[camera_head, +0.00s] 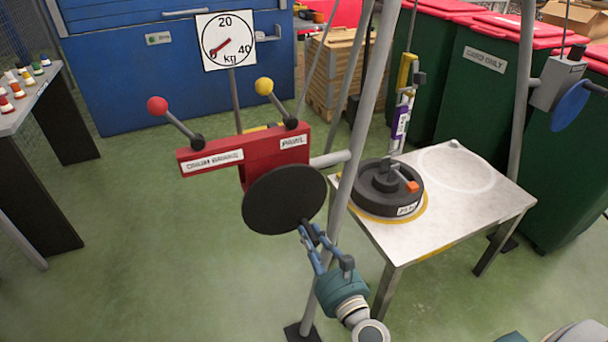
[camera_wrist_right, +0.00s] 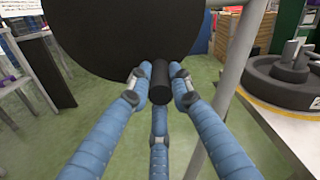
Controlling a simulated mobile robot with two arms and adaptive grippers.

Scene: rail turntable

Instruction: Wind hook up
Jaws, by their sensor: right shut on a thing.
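My right gripper (camera_head: 312,235) is shut on the black crank handle (camera_wrist_right: 160,82) of a dark round disc (camera_head: 270,205) on the winch. In the right wrist view its fingers (camera_wrist_right: 160,90) close around the handle from both sides. The winch has a red panel (camera_head: 243,156) with a red-knobbed lever (camera_head: 158,105) labelled drum brake and a yellow-knobbed lever (camera_head: 264,87) labelled pawl. A yellow hook block (camera_head: 405,72) hangs on a line above a dark round weight (camera_head: 382,203). Whether the hook engages the weight is unclear.
The weight stands on a pale table (camera_head: 450,225) inside a yellow ring, beside an empty white circle. Grey frame legs (camera_head: 350,185) stand between the winch and the table. A kg dial (camera_head: 226,40) rises behind. Green bins (camera_head: 484,85) stand at the back right.

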